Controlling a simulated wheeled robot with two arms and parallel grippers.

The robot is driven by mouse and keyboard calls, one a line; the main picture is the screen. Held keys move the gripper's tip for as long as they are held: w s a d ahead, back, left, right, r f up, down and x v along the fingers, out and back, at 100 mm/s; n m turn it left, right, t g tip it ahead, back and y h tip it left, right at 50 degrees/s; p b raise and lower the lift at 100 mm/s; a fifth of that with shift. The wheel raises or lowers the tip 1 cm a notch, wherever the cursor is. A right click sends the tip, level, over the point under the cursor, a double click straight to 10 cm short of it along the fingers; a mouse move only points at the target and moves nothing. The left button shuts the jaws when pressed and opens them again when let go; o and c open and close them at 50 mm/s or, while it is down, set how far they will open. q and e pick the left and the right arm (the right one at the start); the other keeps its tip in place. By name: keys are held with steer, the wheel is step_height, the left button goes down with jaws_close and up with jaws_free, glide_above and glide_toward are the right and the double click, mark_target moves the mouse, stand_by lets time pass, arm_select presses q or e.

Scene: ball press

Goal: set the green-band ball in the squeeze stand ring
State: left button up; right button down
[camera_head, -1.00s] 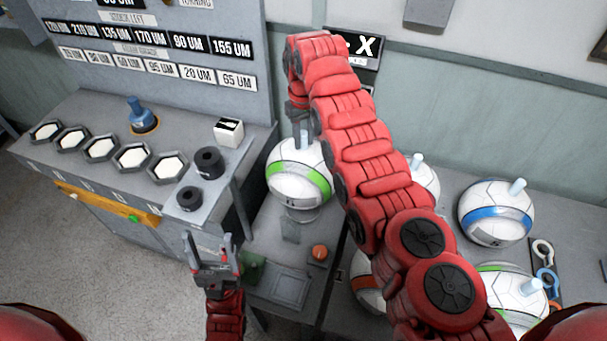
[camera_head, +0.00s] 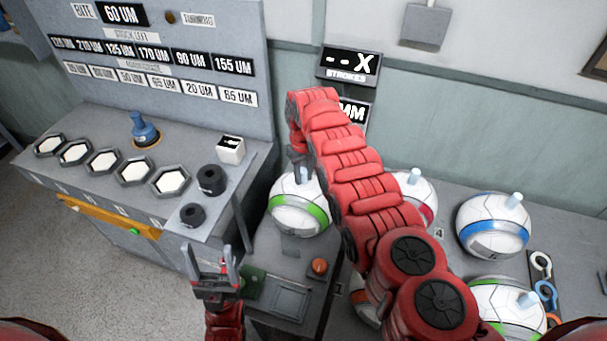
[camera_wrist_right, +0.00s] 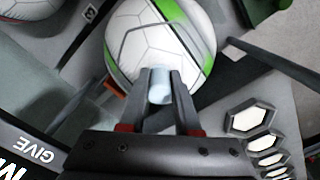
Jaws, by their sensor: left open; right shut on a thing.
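The white green-band ball (camera_head: 299,207) is over the squeeze stand (camera_head: 277,299), its pale stem up. The ring under it is hidden by the ball, so I cannot tell if the ball is fully seated. My right gripper (camera_head: 299,160) is shut on the ball's stem. In the right wrist view the fingers (camera_wrist_right: 159,82) clasp the pale blue stem, with the ball (camera_wrist_right: 135,40) beyond them. My left gripper (camera_head: 213,257) is open and empty, left of the stand.
On the right-hand table stand a blue-band ball (camera_head: 492,227), a red-band ball (camera_head: 418,187) partly behind my arm, and another green-band ball (camera_head: 505,303). A console (camera_head: 90,120) with hexagonal wells is at left.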

steer(key=c, duration=0.6)
jaws_free()
steer(key=shift+f, duration=0.1)
steer(key=shift+r+p, duration=0.3)
steer(key=shift+r, duration=0.05)
step_height(320, 180, up, 12)
steer(key=b, duration=0.3)
steer(key=shift+f, duration=0.15)
